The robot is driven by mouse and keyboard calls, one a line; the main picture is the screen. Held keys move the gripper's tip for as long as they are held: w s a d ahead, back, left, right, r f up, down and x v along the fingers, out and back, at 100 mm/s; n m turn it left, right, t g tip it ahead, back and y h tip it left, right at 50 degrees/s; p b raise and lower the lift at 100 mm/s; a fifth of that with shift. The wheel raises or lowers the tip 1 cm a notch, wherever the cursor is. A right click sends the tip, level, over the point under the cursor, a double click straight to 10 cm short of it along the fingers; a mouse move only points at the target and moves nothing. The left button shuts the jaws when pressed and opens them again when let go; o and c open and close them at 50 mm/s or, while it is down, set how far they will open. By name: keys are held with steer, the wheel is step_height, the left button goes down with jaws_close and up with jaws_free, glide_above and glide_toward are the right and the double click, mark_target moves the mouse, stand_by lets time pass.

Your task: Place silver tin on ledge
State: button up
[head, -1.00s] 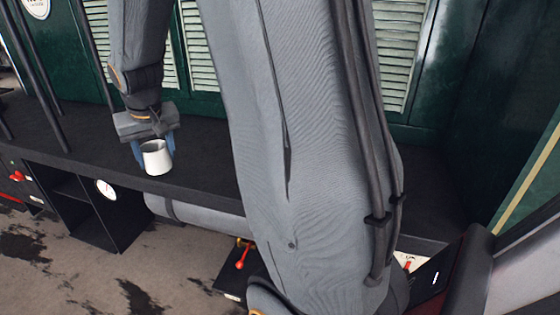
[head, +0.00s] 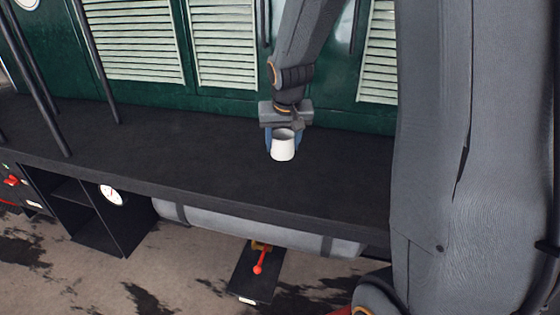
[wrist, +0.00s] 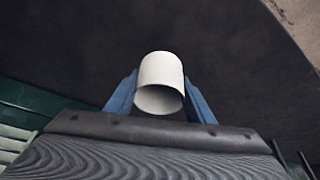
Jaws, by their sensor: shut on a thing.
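The silver tin (head: 283,147) is a small pale, open-topped cup in the head view. My gripper (head: 283,138) is shut on it, with a blue finger on each side. The tin also shows between the blue fingers in the wrist view (wrist: 161,82), with its open end toward the camera. The ledge (head: 180,150) is a long dark shelf along the green wall. The tin is over the middle of the ledge. I cannot tell whether its base touches the surface.
The green wall with pale louvred shutters (head: 135,42) stands behind the ledge. Dark poles (head: 95,62) rise at its left. Below are an open black cabinet (head: 75,195), a grey cylinder (head: 250,229) and a red-handled lever (head: 260,262). The ledge around the tin is clear.

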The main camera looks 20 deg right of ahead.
steer(key=shift+f, duration=3.1)
steer(key=shift+f, duration=0.15)
steer(key=o, duration=1.2)
